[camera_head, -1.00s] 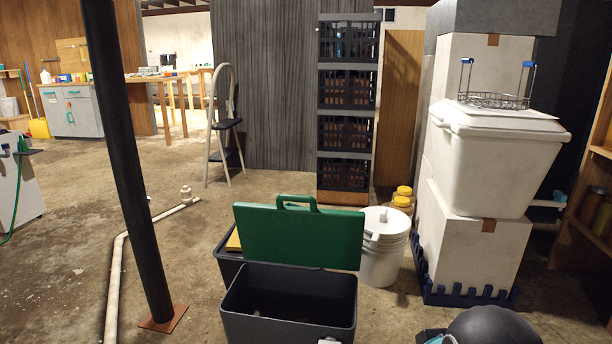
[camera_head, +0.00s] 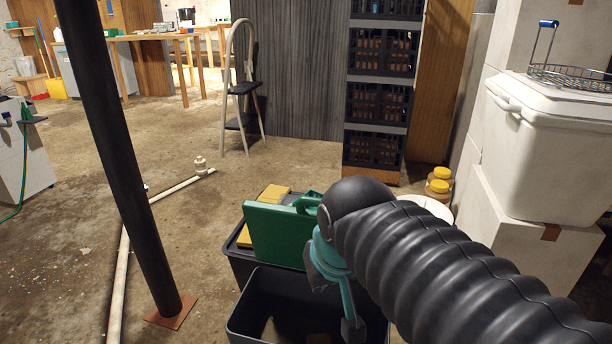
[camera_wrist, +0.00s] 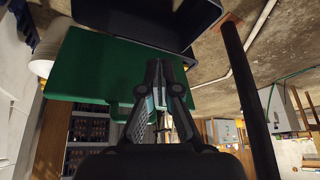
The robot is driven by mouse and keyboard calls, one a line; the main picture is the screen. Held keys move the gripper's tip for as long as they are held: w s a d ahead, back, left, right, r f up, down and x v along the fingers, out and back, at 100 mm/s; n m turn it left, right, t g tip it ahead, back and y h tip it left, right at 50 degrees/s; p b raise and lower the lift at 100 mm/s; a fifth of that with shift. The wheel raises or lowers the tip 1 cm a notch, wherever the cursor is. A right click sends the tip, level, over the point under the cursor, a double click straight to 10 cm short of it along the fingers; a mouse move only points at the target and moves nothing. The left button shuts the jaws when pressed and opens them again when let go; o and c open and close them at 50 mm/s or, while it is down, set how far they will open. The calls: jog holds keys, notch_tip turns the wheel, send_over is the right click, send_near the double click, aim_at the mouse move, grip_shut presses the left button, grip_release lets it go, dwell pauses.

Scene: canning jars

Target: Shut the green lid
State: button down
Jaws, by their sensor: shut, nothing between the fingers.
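The green lid (camera_head: 275,236) stands raised at the back edge of a dark grey bin (camera_head: 262,291), whose top is open. The lid's handle (camera_head: 308,203) is on its upper edge. My arm covers the lid's right part in the head view. My gripper (camera_head: 352,325) hangs in front of the lid, over the bin's opening, its tips partly hard to make out. In the wrist view, my gripper (camera_wrist: 158,68) is shut and empty, overlapping the green lid (camera_wrist: 95,65); I cannot tell whether they touch. The bin (camera_wrist: 145,22) shows at the top there.
Another dark bin (camera_head: 238,258) with a yellow item (camera_head: 272,194) is behind the lid. A white bucket (camera_head: 428,207), crates (camera_head: 378,105) and white cooler (camera_head: 560,150) are behind and right.

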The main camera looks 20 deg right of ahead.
jog(key=w+d+r+m+g+p, duration=0.1)
jog(key=w+d+r+m+p, duration=0.15)
jog(key=w+d+r, duration=0.4)
jog(key=w+d+r+m+g+p, duration=0.1)
jog(key=w+r+p, duration=0.25)
jog(key=w, duration=0.65)
jog(key=w+d+r+m+g+p, duration=0.2)
jog(key=w+d+r+p, duration=0.2)
jog(key=w, duration=0.4)
jog(key=shift+h, duration=0.4)
jog(key=shift+s+a+f+b, duration=0.25)
jog(key=shift+s+f, duration=0.1)
jog(key=shift+f, duration=1.5)
jog(key=shift+s+a+f+b, duration=0.3)
jog(key=shift+f, duration=1.6)
jog(key=shift+s+a+f+b, duration=0.25)
jog(key=shift+s+f, duration=0.1)
jog(key=shift+f, duration=1.5)
